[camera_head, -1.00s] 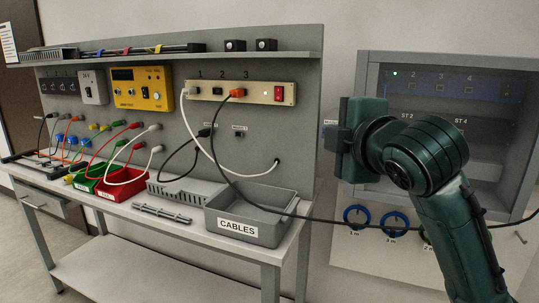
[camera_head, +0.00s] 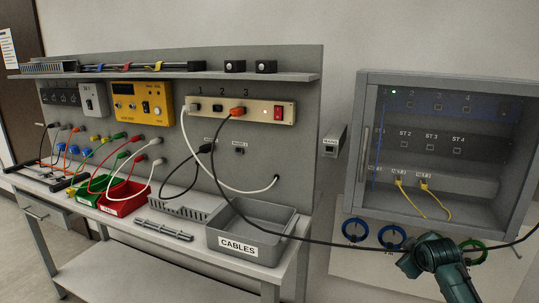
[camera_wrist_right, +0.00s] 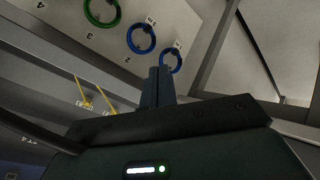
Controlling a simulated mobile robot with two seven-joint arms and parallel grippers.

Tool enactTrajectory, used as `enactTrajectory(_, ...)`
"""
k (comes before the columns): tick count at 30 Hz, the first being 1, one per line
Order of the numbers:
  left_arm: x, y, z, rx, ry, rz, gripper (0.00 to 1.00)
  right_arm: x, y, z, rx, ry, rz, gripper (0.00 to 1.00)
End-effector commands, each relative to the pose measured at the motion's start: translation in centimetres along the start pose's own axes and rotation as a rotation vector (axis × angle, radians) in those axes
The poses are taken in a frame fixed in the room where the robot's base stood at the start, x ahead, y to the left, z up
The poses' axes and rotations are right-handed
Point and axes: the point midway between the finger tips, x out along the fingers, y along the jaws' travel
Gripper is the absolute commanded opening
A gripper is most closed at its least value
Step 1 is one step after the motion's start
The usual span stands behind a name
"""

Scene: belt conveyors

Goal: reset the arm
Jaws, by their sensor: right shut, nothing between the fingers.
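My right arm is dark green and comes in at the lower right of the head view. Its gripper (camera_head: 408,264) is low, in front of the panel below the wall cabinet, near the blue cable coils. In the right wrist view the gripper's fingers (camera_wrist_right: 158,86) are together with nothing between them. My left gripper is in neither view.
The wall cabinet (camera_head: 362,130) has two yellow cables (camera_head: 425,195) plugged in. Blue coils (camera_head: 391,236) and a green coil (camera_head: 474,250) hang below it. A black cable crosses in front. The grey CABLES bin (camera_head: 262,246) stands on the bench at left.

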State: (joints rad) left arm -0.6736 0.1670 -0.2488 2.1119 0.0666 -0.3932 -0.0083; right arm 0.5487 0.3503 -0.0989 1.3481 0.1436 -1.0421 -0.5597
Motion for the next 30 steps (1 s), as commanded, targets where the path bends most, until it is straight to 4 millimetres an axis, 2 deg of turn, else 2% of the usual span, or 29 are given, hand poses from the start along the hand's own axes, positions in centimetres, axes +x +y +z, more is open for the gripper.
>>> enactTrajectory(6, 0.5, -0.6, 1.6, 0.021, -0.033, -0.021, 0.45, -1.4, 4.4, -5.5, 0.266, 0.324, 0.197, 0.00)
enactTrajectory(12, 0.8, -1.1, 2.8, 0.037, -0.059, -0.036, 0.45, -4.1, 6.8, -9.5, 0.447, 0.624, 0.263, 0.00)
enactTrajectory(13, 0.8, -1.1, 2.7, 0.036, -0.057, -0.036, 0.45, -3.5, 4.7, -8.4, 0.437, 0.597, 0.237, 0.00)
enactTrajectory(18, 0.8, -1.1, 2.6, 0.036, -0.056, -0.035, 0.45, -2.8, -2.7, -5.2, 0.415, 0.555, 0.148, 0.00)
enactTrajectory(20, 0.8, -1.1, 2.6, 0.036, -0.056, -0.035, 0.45, -2.9, -5.5, -3.8, 0.410, 0.538, 0.113, 0.00)
enactTrajectory(23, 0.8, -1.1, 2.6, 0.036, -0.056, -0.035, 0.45, -3.4, -11.0, -1.1, 0.406, 0.507, 0.042, 0.00)
enactTrajectory(26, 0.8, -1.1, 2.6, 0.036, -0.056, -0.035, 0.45, -4.9, -17.2, 2.2, 0.411, 0.467, -0.041, 0.00)
enactTrajectory(30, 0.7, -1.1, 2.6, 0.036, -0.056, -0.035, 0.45, -9.0, -25.8, 7.1, 0.438, 0.404, -0.167, 0.00)
